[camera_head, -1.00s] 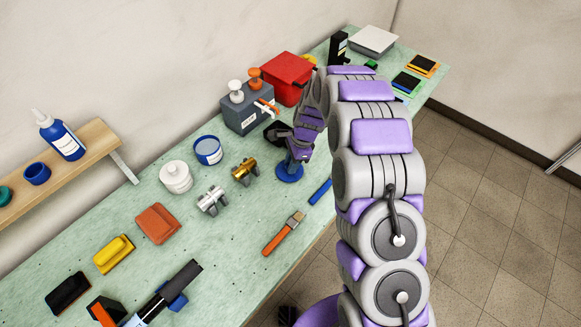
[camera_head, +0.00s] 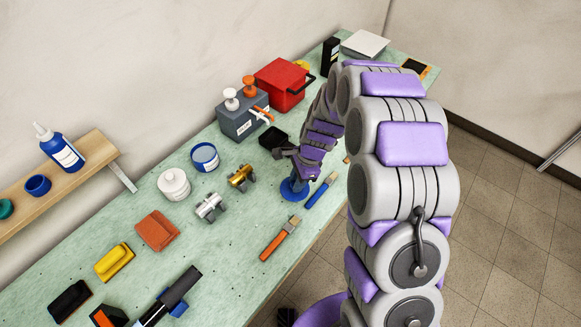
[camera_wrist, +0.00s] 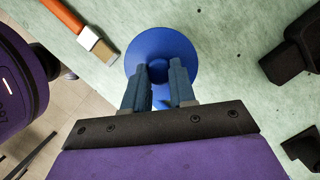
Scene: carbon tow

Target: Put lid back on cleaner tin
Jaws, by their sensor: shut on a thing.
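The blue round lid (camera_head: 294,189) is at the end of my gripper (camera_head: 288,172), over the green bench. In the wrist view my gripper (camera_wrist: 165,72) is shut on the lid's small central knob, with the broad disc (camera_wrist: 178,42) beyond the fingertips. I cannot tell whether the lid touches the bench. The cleaner tin (camera_head: 205,160) is the open blue tin with a white label and a pale grey inside. It stands upright, left of and behind the lid, apart from it.
Silver (camera_head: 210,208) and brass (camera_head: 241,178) fittings lie left of the lid. An orange-handled brush (camera_head: 279,238) and a blue-handled brush (camera_head: 322,190) lie near the front edge. A white lidded pot (camera_head: 174,184) stands beside the tin. A black tray (camera_head: 272,138) lies behind my gripper.

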